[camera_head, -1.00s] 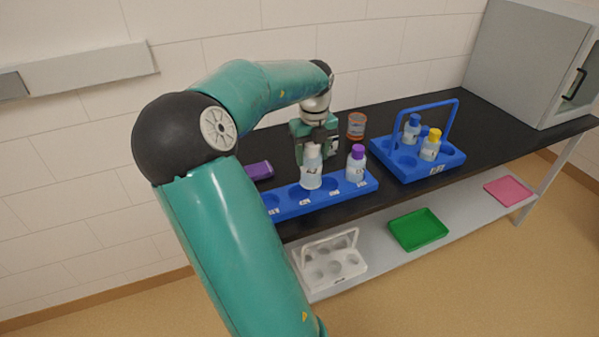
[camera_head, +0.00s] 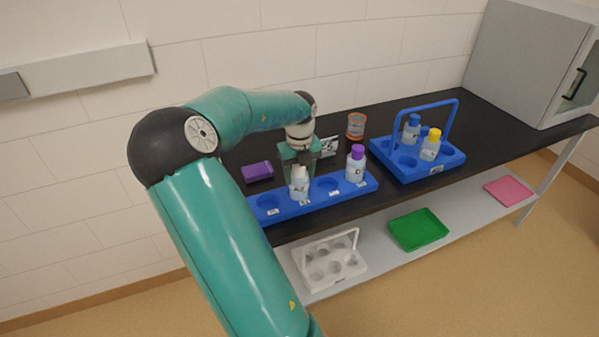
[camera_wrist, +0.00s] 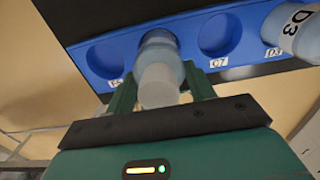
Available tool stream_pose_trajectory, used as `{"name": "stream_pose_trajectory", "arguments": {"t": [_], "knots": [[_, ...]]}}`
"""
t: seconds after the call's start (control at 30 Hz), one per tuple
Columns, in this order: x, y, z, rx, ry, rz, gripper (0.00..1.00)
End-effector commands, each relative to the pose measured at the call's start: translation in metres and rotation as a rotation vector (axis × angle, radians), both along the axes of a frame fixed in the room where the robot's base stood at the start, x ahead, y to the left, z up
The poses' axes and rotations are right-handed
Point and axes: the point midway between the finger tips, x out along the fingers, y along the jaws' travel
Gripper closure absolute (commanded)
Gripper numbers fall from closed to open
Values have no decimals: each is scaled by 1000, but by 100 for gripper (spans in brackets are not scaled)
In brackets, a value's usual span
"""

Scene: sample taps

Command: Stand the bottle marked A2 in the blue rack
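A pale, white-capped bottle (camera_head: 299,183) is at the second slot from the left of a long blue rack (camera_head: 282,210); its mark is not readable. My gripper (camera_head: 298,167) has its fingers on both sides of this bottle and appears shut on it. In the wrist view the white cap (camera_wrist: 160,86) lies between the fingers, with the bottle body (camera_wrist: 159,45) over or in the slot; full seating is unclear. A second blue rack (camera_head: 447,164), with a tall handle, stands to the right, holding blue-capped bottles and a yellow-capped bottle (camera_head: 430,146).
A purple-capped bottle (camera_head: 355,164), marked D3, fills the long rack's right slot; the C7 slot (camera_wrist: 220,33) is empty. A purple box (camera_head: 257,171) and an orange jar (camera_head: 356,125) stand behind. A white rack (camera_head: 331,264) and green tray (camera_head: 418,230) are below.

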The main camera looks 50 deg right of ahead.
Motion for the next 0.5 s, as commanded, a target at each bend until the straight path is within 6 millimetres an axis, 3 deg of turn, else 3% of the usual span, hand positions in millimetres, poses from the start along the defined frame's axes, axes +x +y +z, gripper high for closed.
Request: {"name": "stream_pose_trajectory", "arguments": {"t": [0.03,0.1,0.5], "knots": [[0,0,0,0,0,0,37],[0,0,0,1,1,0,25],[1,0,8,-1,-2,2,25]]}}
